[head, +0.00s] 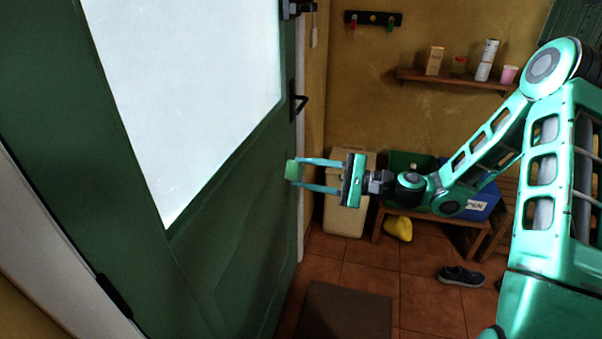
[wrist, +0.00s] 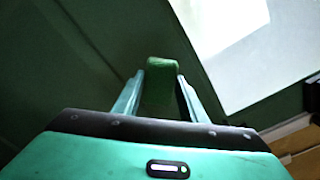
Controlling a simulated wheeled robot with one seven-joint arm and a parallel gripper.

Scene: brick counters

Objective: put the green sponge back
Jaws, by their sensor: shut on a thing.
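The green sponge (head: 292,171) is held between the fingertips of my gripper (head: 302,174), which is shut on it. My arm reaches left from the right side of the head view, with the sponge in front of the green door (head: 235,215). In the wrist view the sponge (wrist: 161,80) sits between the two fingers of my gripper (wrist: 162,88), with the dark green door panel (wrist: 90,50) behind it. I cannot tell how far the sponge is from the door.
A wall shelf (head: 455,80) holds a carton, a jar and cups. A dark mat (head: 345,312) and a shoe (head: 461,276) lie on the tiled floor.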

